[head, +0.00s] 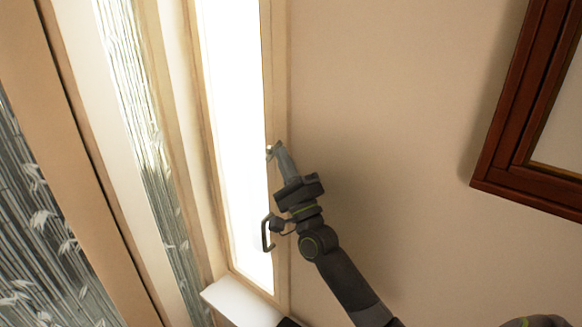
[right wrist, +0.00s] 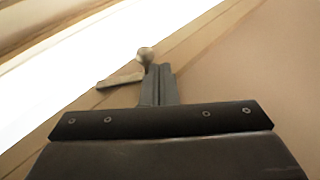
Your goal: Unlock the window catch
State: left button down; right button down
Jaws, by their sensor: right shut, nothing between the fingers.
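The window catch shows in the right wrist view as a small pale lever (right wrist: 120,81) with a round knob (right wrist: 145,54), on the wooden window frame. The lever points left, toward the bright pane. My right gripper (head: 279,149) is at the right side of the window frame in the head view, its fingers shut and empty. In the right wrist view its fingertips (right wrist: 160,70) are just right of the knob and lever; I cannot tell whether they touch. In the head view the catch is tiny and mostly hidden by the fingertips. My left gripper is not in view.
The bright window pane (head: 235,120) is left of my right gripper, with a white sill (head: 240,303) below. A bamboo-patterned panel (head: 35,220) stands at the left. A dark red wooden frame (head: 505,120) hangs at the right. The beige wall (head: 400,100) between is bare.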

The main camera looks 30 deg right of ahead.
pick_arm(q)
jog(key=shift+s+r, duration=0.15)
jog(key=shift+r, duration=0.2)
pick_arm(e)
jog(key=shift+w+a+r, duration=0.2)
jog(key=shift+w+r, duration=0.25)
jog(key=shift+r, duration=0.2)
jog(key=shift+w+a+r, duration=0.2)
jog(key=shift+w+r, duration=0.25)
jog(key=shift+r, duration=0.15)
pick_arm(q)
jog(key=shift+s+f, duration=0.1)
pick_arm(e)
jog(key=shift+f, duration=0.1)
